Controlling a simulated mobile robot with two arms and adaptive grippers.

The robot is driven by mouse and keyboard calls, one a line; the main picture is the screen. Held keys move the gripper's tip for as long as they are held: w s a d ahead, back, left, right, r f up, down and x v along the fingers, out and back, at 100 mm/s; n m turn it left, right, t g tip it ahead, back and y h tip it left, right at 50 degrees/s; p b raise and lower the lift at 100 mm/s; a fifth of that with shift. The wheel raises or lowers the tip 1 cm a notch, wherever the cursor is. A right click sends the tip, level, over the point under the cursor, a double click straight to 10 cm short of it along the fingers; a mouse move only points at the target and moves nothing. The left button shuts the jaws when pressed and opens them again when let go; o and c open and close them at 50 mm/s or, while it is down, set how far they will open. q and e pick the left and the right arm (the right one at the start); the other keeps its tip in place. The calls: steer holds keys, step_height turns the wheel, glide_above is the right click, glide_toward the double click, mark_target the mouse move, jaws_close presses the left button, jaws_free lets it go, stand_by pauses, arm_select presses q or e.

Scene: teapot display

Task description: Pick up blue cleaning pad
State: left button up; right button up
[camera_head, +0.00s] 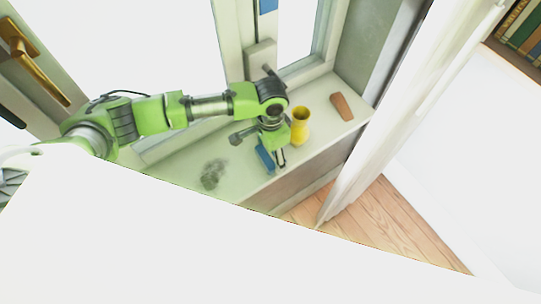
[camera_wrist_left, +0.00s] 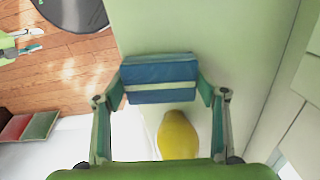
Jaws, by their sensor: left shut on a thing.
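The blue cleaning pad (camera_wrist_left: 160,72) is a blue block with a pale stripe, seen between the fingers of my left gripper (camera_wrist_left: 160,85) in the left wrist view. The fingers are shut on its two ends. In the head view the pad (camera_head: 265,160) shows beside the fingers of my left gripper (camera_head: 277,163), over the pale sill near its front edge. I cannot tell whether the pad touches the sill.
A yellow vase (camera_head: 300,127) stands on the sill (camera_head: 225,150) just right of my left gripper. A brown object (camera_head: 342,106) lies farther right. A white curtain or panel (camera_head: 400,100) bounds the right side.

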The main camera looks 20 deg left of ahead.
arm_select(q)
steer(key=shift+w+r+b, duration=0.1)
steer(key=shift+r+b, duration=0.35)
steer(key=shift+r, duration=0.25)
steer(key=s+d+r+b, duration=0.2)
steer(key=s+d+r, duration=0.6)
steer(key=d+r, duration=0.2)
steer(key=shift+d+r+b, duration=0.2)
steer(key=shift+d+b, duration=0.2)
steer(key=shift+d, duration=0.45)
steer(key=shift+o, duration=0.7)
steer(key=shift+c, duration=0.3)
